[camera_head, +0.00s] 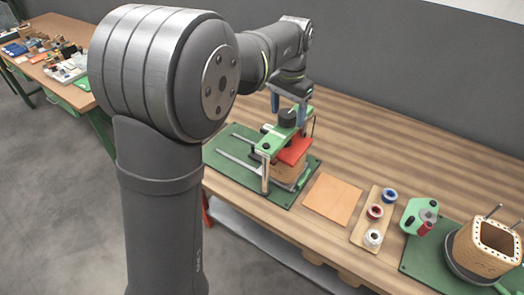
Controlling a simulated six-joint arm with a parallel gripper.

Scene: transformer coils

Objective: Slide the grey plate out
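A green press frame (267,146) stands on a green base board (225,148) in the middle of the bench. A red plate (295,150) sits in it above a brown block. Grey flat metal parts (240,166) stick out to the left at the foot of the frame. They may be the grey plate or its rails; I cannot tell which, and the rest is hidden under the block. My gripper (289,108) is above the frame, pointing down. Its two bluish fingers are apart, on either side of a black knob (287,117), with no clear contact.
To the right lie a tan square sheet (332,199), a wooden strip (360,228) with several spools, a green winding tool (418,216) and a wooden coil former (488,248) on another green board. The bench behind the frame is clear. A cluttered second table (40,70) is at far left.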

